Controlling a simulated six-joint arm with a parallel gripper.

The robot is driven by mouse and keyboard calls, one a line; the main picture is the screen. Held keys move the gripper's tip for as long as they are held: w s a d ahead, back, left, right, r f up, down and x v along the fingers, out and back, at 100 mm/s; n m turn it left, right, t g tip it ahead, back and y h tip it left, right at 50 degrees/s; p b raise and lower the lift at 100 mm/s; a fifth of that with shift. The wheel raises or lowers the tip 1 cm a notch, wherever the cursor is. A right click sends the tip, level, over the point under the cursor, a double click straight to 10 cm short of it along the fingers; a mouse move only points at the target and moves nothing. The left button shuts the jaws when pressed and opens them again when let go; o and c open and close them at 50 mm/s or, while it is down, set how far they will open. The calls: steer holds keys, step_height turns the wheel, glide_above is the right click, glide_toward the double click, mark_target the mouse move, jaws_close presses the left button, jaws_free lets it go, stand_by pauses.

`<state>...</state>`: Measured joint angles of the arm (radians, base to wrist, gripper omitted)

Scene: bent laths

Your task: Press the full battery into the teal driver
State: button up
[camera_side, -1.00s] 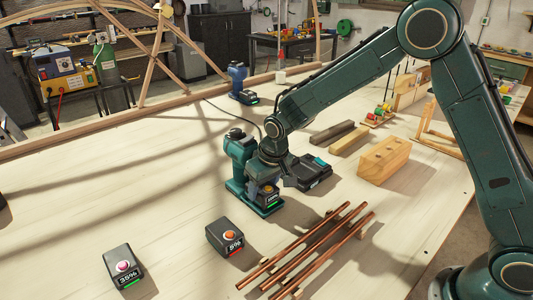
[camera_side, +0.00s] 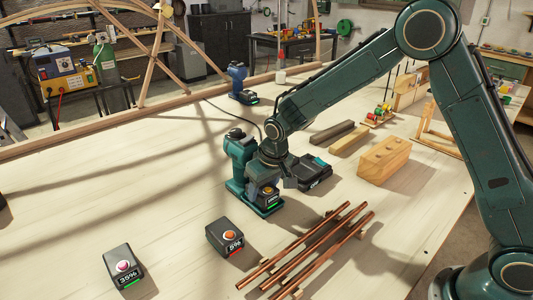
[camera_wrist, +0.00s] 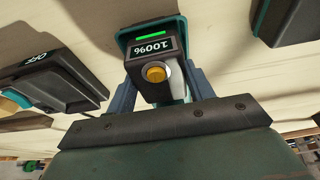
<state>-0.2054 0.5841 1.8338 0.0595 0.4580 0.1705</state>
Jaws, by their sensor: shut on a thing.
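The full battery (camera_wrist: 152,72) is dark, reads 100% with a green bar and has a yellow button. My gripper (camera_wrist: 158,88) is shut on it, one finger on each side. In the side view the battery (camera_side: 267,195) sits at the foot of the teal driver (camera_side: 240,160), with my gripper (camera_side: 272,175) just above. In the wrist view the driver's teal rim (camera_wrist: 128,36) shows around the battery's far end. How deep the battery sits cannot be told.
A dark charger (camera_side: 312,172) lies close to the right of my gripper. Batteries reading 5% (camera_side: 225,237) and 35% (camera_side: 123,267) stand in front. Copper rods (camera_side: 310,247) and a wooden block (camera_side: 383,160) lie to the right. A blue driver (camera_side: 238,82) stands behind.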

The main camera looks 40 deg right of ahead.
steer(key=shift+f, duration=0.5)
stand_by(0.3)
steer(key=o, duration=1.3)
steer(key=shift+r, duration=3.5)
steer(key=shift+r, duration=0.1)
